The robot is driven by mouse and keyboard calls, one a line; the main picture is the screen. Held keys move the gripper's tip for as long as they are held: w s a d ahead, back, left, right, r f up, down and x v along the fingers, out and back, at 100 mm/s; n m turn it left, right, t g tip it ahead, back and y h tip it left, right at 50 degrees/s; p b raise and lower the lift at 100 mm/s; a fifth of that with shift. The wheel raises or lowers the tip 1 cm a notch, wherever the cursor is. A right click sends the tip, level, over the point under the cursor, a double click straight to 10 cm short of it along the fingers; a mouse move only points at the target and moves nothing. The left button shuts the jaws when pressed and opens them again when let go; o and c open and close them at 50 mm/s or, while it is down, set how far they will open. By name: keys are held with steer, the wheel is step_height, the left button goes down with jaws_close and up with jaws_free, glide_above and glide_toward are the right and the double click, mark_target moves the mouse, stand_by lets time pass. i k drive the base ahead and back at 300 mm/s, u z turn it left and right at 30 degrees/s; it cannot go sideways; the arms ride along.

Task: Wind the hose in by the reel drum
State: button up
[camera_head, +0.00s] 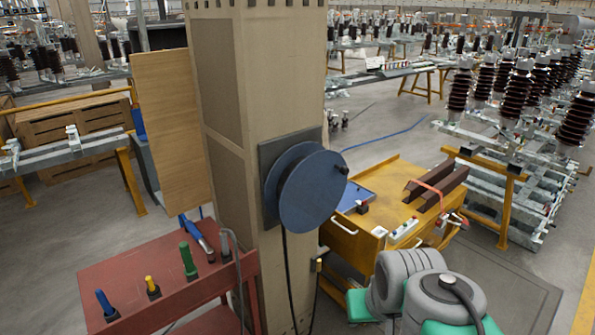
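The reel drum (312,188) is a blue disc on a dark square plate (268,160), fixed to the side of a tall beige column. A small dark knob (343,169) sticks out near the drum's right edge. A thin black hose (286,270) hangs from under the drum down along the column; its lower end is out of frame. A second dark line hangs a little to its right. Grey rounded links with teal parts at the bottom right look like my arm. They stand apart from the drum in the picture. No gripper fingers show.
A red cart (150,268) with several upright handled tools stands left of the column. A yellow cart (385,185) with dark beams stands right of the drum. A blue line (390,136) lies on the floor behind. Racks of insulators fill the back right.

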mark_target(307, 183)
steer(key=i, duration=1.15)
steer(key=u, duration=2.75)
